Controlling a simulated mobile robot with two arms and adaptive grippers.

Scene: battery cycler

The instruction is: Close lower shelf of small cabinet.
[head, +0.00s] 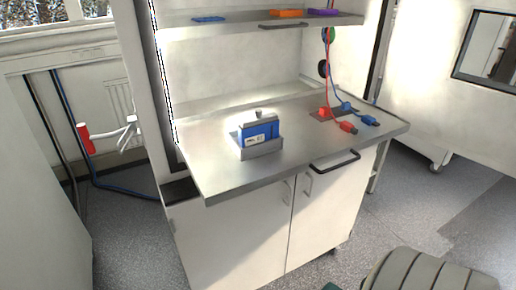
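The small cabinet (240,230) stands in the middle of the head view, with two white doors below. Its lower shelf (225,178) is a grey metal surface that juts forward past the cabinet's side post and over the doors. A dark bar handle (335,162) hangs at the shelf's front edge, right of centre. A blue battery (258,132) sits in a grey holder (262,149) on the shelf. Red plugs (348,127) and blue plugs (369,119) lie on its right part. Neither of my grippers is in view.
An upper shelf (225,27) above holds blue, orange and purple items and has its own handle (283,26). Red and blue cables hang to the plugs. A red-and-white fitting (86,139) is at the left wall. Grey floor (410,190) is open at the right.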

